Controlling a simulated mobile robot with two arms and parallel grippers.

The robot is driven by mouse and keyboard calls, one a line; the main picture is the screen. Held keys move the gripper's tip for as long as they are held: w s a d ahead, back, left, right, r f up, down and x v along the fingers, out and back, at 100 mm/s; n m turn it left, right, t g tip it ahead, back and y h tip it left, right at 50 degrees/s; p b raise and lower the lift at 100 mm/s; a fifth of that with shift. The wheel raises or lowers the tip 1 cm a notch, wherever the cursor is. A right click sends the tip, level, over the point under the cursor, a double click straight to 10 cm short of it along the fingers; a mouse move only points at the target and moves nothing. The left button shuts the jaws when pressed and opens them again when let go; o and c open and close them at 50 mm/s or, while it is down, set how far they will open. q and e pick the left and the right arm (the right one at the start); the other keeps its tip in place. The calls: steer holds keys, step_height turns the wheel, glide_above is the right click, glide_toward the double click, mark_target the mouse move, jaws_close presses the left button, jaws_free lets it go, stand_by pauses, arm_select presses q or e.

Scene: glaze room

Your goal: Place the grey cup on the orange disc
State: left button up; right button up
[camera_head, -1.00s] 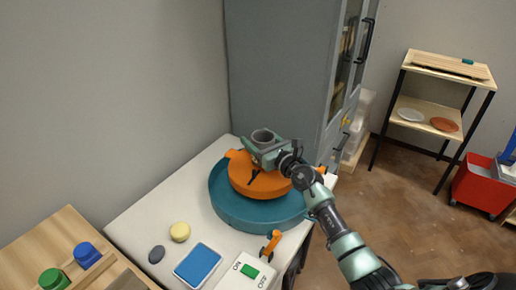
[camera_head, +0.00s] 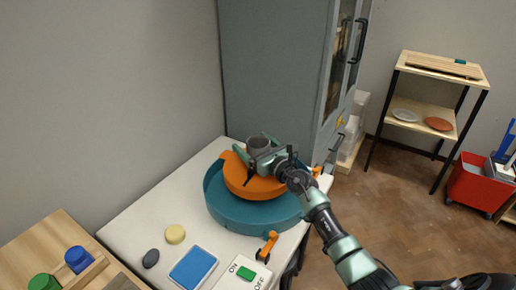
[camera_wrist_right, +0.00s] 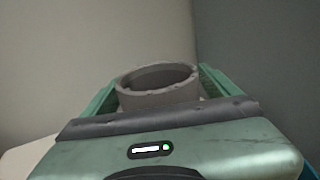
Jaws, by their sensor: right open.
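The grey cup (camera_head: 258,144) stands upright at the orange disc (camera_head: 250,188), toward its back. The disc is in a round teal basin (camera_head: 228,212) on the white table. My right gripper (camera_head: 262,157) is open around the cup, one finger on each side. The right wrist view shows the cup's rim (camera_wrist_right: 158,80) between the green fingers (camera_wrist_right: 158,98). The gripper hides the cup's base, so I cannot tell whether it touches the disc. My left gripper is not in view.
A blue sponge or pad (camera_head: 193,267), a yellow round piece (camera_head: 175,234), a dark stone-like piece (camera_head: 151,258) and an ON/OFF switch box (camera_head: 243,275) lie on the table's near side. A grey cabinet (camera_head: 275,75) stands close behind the basin.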

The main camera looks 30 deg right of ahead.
steer(key=s, duration=0.3)
steer(key=s+d, duration=0.1)
steer(key=s, duration=0.3)
steer(key=s+p, duration=0.1)
steer(key=s, duration=0.3)
steer(key=shift+d+r, duration=0.1)
steer(key=shift+d, duration=0.15)
steer(key=shift+s+d, duration=0.1)
steer(key=shift+s, duration=0.4)
